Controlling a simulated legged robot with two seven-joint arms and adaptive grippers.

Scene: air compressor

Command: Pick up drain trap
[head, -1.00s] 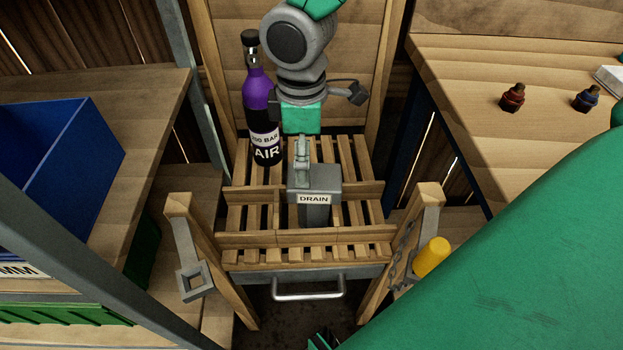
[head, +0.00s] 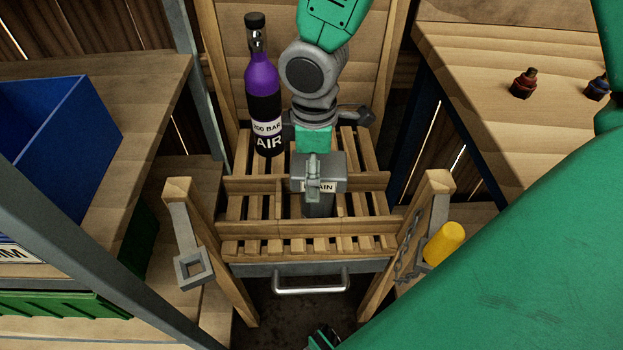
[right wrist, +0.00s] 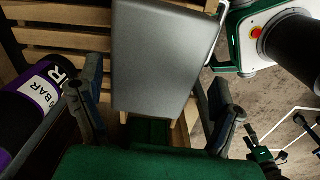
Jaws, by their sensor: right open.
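In the right wrist view the grey box (right wrist: 158,55) lies between the two spread fingers of my right gripper (right wrist: 155,85). The fingers are open, and a gap shows beside the box on each side. Contact cannot be told. A small green and dark part, perhaps my left gripper (head: 322,340), shows at the bottom edge; its jaws are unclear.
A purple and black AIR bottle (head: 262,95) stands left of the trap, close to my right gripper's side. Wooden dividers and a front rail (head: 305,245) surround the trap. A blue bin (head: 60,150) is at left. Fittings (head: 524,84) lie on the right bench.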

